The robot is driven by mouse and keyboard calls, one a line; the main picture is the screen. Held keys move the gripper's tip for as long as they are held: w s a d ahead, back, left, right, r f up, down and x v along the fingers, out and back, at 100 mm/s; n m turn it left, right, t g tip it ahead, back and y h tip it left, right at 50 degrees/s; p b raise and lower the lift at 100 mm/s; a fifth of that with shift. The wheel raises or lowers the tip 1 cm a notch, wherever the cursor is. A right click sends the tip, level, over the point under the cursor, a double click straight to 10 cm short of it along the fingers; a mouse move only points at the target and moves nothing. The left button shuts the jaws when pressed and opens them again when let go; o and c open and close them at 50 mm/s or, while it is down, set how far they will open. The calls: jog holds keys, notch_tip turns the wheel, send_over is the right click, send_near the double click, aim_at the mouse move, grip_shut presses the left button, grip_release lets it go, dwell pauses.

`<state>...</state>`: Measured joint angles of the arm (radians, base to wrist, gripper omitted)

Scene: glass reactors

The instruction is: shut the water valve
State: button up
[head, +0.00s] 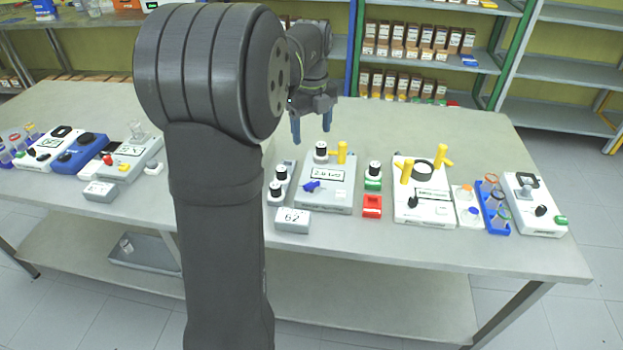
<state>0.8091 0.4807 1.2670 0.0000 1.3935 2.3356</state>
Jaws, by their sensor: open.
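My gripper (312,130) is open and empty, its two blue fingers pointing down above the table. I cannot read a water label; the blue handle looks like a valve lever. The gripper is above and behind this handle, apart from it. Whether the valve is open or shut cannot be told.
A white box marked 62 (292,221) stands in front of the unit, with black-topped vials (276,190) on its left. On its right are a red block (372,206) and another white unit (438,211) with yellow handles. My arm hides part of the table's left middle.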

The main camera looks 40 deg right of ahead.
aim_at(312, 183)
notch_tip(312, 183, down, 17)
jog(key=shift+r, duration=0.1)
dwell(0.3)
jog(key=c, duration=1)
